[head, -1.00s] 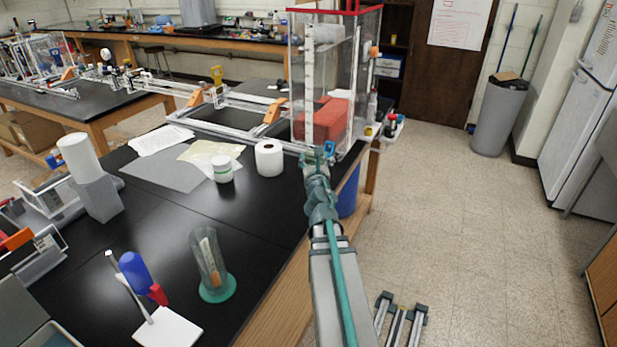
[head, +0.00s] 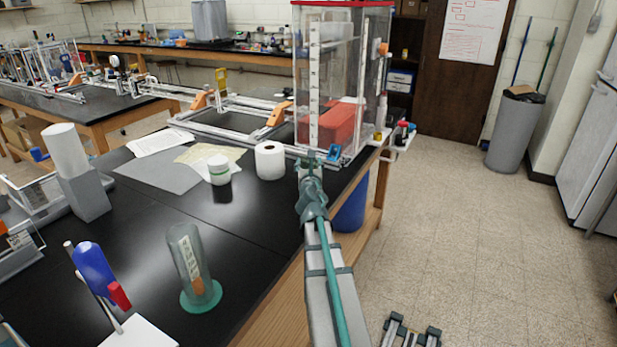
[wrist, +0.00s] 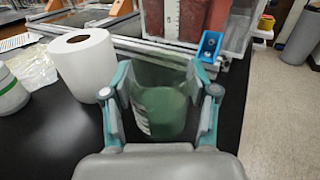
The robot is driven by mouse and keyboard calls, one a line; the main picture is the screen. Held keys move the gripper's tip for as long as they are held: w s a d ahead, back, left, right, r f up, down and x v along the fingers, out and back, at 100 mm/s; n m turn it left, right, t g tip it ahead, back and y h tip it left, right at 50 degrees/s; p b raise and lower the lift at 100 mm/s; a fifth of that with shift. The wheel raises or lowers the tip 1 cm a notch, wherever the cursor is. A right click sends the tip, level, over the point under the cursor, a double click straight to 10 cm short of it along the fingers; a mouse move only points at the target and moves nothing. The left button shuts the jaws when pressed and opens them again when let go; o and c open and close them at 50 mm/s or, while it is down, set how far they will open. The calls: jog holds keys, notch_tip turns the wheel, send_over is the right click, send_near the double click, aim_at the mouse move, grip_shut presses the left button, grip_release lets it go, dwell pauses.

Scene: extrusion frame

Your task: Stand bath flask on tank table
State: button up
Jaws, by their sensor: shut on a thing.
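My gripper (wrist: 160,84) is shut on a clear vessel with a green lower part and a white label, which I take to be the bath flask (wrist: 164,112). It looks upright between the fingers. I cannot tell whether its bottom touches the table. In the head view my gripper (head: 312,163) is at the right edge of the black tank table (head: 245,215), in front of the clear tank (head: 345,80); the held flask is hidden there behind the arm.
A blue clip-like part (wrist: 209,47) is close ahead. A clear cylinder on a green base (head: 195,268) stands nearer. The table middle is clear.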

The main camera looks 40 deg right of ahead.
jog(key=f+b, duration=0.2)
jog(key=shift+w+d+f, duration=0.2)
jog(key=shift+f, duration=0.1)
jog(key=shift+a+f+b, duration=0.1)
jog(key=shift+f+b, duration=0.3)
jog(key=shift+b, duration=0.1)
jog(key=shift+f, duration=0.2)
jog(key=o, duration=1.2)
jog(key=shift+r, duration=0.1)
